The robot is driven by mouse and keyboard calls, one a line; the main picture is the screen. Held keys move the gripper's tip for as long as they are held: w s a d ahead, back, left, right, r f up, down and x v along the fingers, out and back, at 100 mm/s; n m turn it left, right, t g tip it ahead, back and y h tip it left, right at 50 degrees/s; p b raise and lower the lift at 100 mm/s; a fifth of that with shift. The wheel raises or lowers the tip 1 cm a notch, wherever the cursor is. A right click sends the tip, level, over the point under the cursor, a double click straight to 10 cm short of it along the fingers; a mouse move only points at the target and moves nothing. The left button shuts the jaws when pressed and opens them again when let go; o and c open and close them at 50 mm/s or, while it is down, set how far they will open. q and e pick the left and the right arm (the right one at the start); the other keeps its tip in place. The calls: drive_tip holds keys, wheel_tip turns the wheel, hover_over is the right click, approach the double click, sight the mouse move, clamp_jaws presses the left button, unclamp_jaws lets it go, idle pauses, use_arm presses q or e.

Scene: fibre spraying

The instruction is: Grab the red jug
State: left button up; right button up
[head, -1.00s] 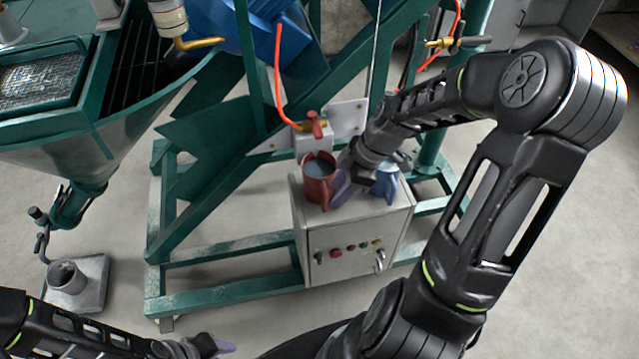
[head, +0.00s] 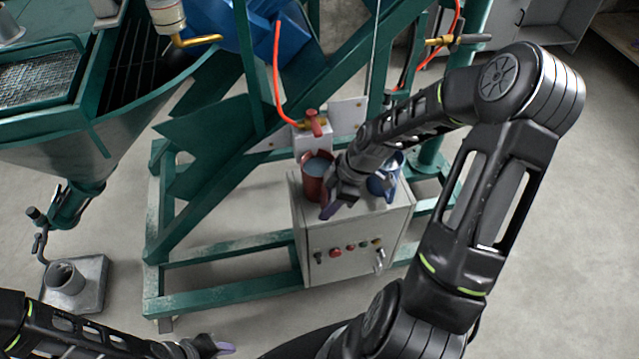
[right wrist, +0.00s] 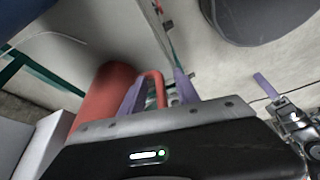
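The red jug (head: 316,178) stands upright on top of a grey control box, with pale blue liquid inside. My right gripper (head: 334,204) is at the jug's right side in the head view and hides part of it. In the right wrist view, the jug's body (right wrist: 103,98) is left of the gripper (right wrist: 158,82). Its red handle (right wrist: 159,86) shows between the two spread purple fingers, with a gap to the right finger. My left gripper (head: 222,347) is low at the bottom of the head view, away from the jug; its finger opening is unclear.
A blue jug (head: 384,184) stands on the control box (head: 345,236) behind my right gripper, partly hidden. A valve with a red handle (head: 314,124) and orange hose is just behind the red jug. Green frame beams (head: 222,271) surround the box. Floor in front is clear.

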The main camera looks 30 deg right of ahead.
drive_tip(key=shift+c, duration=0.5)
clamp_jaws()
idle(1.3)
